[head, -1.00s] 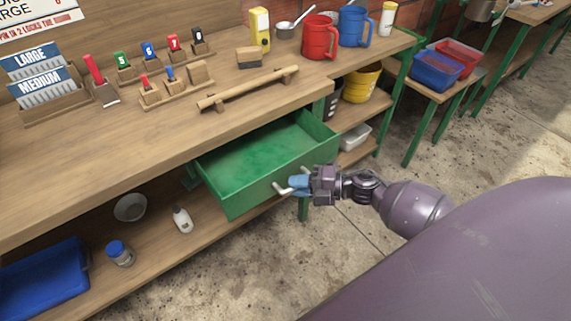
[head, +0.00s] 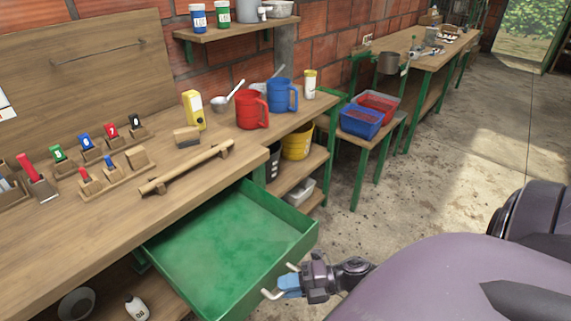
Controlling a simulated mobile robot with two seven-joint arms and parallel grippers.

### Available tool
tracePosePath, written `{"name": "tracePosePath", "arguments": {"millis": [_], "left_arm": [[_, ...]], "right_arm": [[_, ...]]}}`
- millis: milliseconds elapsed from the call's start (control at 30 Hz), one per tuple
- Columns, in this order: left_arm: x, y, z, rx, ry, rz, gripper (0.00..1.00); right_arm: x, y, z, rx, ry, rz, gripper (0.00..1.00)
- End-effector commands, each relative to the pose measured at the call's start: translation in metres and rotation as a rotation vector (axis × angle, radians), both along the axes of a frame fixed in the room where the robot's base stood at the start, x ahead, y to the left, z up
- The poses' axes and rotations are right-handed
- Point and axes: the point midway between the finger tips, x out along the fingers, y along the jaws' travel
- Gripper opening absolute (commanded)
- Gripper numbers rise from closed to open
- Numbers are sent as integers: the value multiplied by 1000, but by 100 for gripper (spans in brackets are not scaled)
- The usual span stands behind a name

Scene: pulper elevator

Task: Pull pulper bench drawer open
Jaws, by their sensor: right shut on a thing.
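The green bench drawer (head: 225,250) is pulled well out from under the wooden pulper bench (head: 60,246). Its inside looks empty. A pale bar handle (head: 268,294) is on its front panel, at the lower middle of the head view. My right gripper (head: 287,285), with blue fingertips, is shut on this handle, and the fingers hide the handle's middle. My left gripper is not in view.
On the bench top stand a red jug (head: 252,110), a blue jug (head: 283,95), a yellow device (head: 193,110) and a wooden rail (head: 187,167). A lower shelf holds a white bottle (head: 136,308). Concrete floor (head: 440,170) is open to the right.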

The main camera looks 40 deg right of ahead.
Motion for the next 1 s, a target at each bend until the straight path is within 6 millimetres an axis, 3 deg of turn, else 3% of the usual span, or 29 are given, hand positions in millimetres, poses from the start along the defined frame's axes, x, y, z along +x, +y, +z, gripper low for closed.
{"name": "tracePosePath", "arguments": {"millis": [133,167,300,667,1000], "left_arm": [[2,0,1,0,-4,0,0],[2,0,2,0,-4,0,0],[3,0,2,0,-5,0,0],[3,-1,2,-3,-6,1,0],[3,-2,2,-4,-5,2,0]], "right_arm": [[1,-1,0,-1,-1,-1,0],[1,-1,0,-1,-1,-1,19],[1,-1,0,-1,-1,-1,40],[-2,-3,0,-1,1,-1,41],[-36,-43,7,-3,2,-3,41]]}}
